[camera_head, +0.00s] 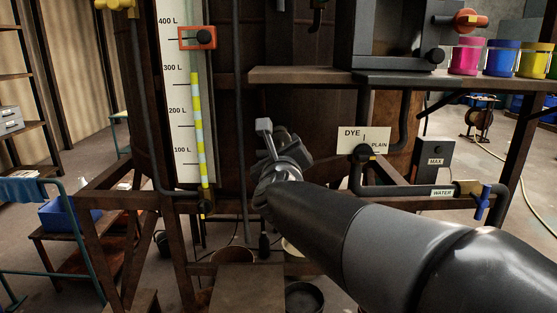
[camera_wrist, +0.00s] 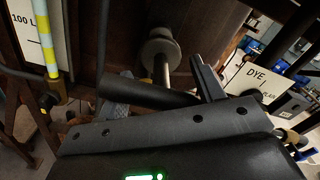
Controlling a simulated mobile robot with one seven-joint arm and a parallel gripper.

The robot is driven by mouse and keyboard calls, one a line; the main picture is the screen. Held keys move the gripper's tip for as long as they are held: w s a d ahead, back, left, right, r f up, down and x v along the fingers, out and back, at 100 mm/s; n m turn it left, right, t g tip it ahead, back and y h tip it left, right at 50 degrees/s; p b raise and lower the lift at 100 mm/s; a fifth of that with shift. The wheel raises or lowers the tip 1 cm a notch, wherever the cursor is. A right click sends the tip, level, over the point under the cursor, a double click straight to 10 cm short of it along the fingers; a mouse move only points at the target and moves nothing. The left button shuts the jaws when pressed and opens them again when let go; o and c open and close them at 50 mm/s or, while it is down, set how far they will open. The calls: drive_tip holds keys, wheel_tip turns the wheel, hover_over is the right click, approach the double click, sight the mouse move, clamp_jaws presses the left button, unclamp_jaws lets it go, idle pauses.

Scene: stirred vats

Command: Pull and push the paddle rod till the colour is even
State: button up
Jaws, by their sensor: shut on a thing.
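The paddle rod (camera_wrist: 163,72) is a short metal shaft coming out of a round grey collar (camera_wrist: 158,50) on the brown wooden vat (camera_head: 227,120). A dark crossbar handle (camera_wrist: 150,93) sits at its near end. My gripper (camera_wrist: 160,85) is shut on this handle, one finger to each side. In the head view my gripper (camera_head: 272,140) is in front of the vat and hides most of the rod.
A DYE/PLAIN plate (camera_head: 362,140) with a black knob is right of my gripper. A water pipe with a blue-handled valve (camera_head: 482,203) runs further right. A shelf (camera_head: 310,75) above holds pink, blue and yellow pots (camera_head: 503,60). Dark wooden frame beams (camera_head: 110,200) stand below.

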sight(279, 140)
drive_tip(key=w, duration=0.5)
drive_tip(key=shift+w, duration=0.6)
drive_tip(key=shift+r, duration=0.1)
drive_tip(key=o, duration=1.2)
drive_tip(key=shift+w, duration=0.1)
drive_tip(key=shift+o, duration=0.2)
drive_tip(key=s, duration=1.1)
